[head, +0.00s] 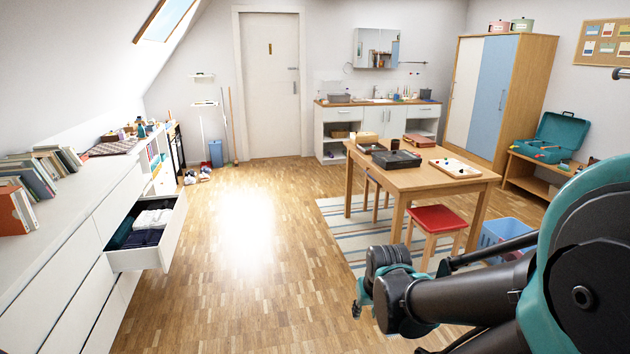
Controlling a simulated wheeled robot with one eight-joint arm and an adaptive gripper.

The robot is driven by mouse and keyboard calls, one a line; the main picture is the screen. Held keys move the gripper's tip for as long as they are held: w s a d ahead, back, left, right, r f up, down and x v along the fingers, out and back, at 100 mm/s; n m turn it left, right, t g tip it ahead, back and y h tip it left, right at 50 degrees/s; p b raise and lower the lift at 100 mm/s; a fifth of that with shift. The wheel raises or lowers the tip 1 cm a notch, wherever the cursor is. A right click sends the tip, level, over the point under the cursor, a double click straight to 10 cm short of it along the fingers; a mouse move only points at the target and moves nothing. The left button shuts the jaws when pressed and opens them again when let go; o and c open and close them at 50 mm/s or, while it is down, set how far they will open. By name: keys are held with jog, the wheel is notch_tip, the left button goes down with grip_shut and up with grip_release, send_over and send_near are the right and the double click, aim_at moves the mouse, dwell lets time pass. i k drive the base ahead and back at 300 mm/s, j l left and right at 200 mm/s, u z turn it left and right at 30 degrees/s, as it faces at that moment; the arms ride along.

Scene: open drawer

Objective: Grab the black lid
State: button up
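My arm reaches in from the lower right. Its far end, with dark and teal parts that may belong to my gripper (359,297), is low in front of the table and well apart from the black thing. The fingers are not clear, so I cannot tell whether they are open or shut.
A red-topped stool (437,218) and a blue crate (503,234) stand by the table's near side. A white tray (455,168) and a brown box (420,140) are on the table. An open drawer (148,252) juts out at left. The middle floor is clear.

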aim_at(392, 159)
jog(key=i, duration=1.9)
